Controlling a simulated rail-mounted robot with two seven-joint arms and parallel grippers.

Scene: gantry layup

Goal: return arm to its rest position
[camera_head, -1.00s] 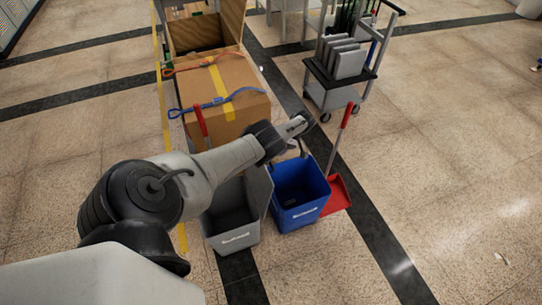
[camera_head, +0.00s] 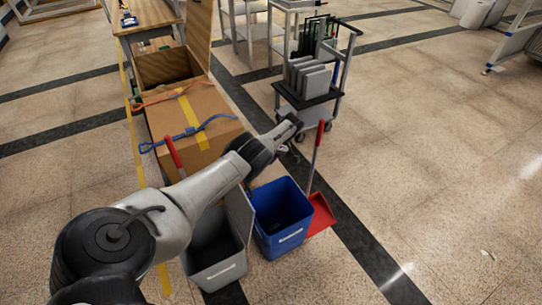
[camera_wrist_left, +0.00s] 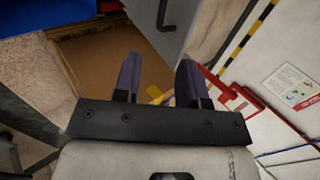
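My left arm reaches across the head view from the lower left, above two bins. Its gripper end (camera_head: 290,128) is small and partly turned away there, over the floor behind the blue bin. In the left wrist view the two dark fingers of my left gripper (camera_wrist_left: 160,80) stand apart with nothing between them. My right arm and right gripper are not in view.
A blue bin (camera_head: 283,228) and a grey bin (camera_head: 217,262) stand below the arm, with a red dustpan (camera_head: 321,215) beside them. A taped cardboard box (camera_head: 215,108) lies behind. A cart (camera_head: 307,110) stands farther back. Floor at right is clear.

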